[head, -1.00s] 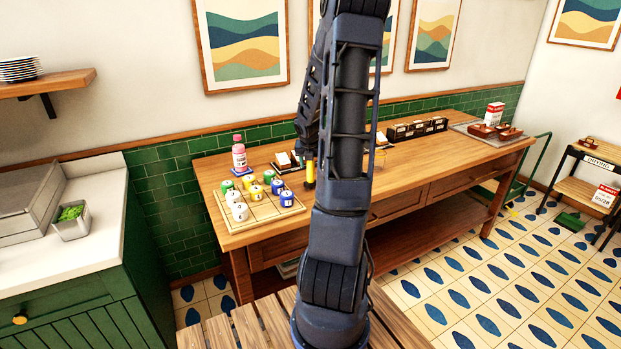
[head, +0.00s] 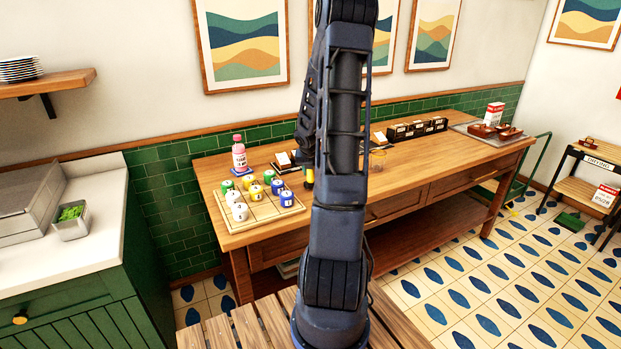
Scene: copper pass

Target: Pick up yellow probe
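A small upright yellow piece with a dark lower end (head: 309,176) shows at the left edge of my arm, over the wooden counter (head: 420,165). It may be the yellow probe, but it is small and partly covered by the arm. I cannot tell whether it stands on the counter or is held. My gripper is hidden behind my own arm, which fills the middle of the head view, so its fingers do not show.
A wooden board with several white, green, yellow and blue pots (head: 263,208) lies on the counter's left end. A pink-capped bottle (head: 239,155) stands behind it. Dark boxes (head: 418,129) stand farther right.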

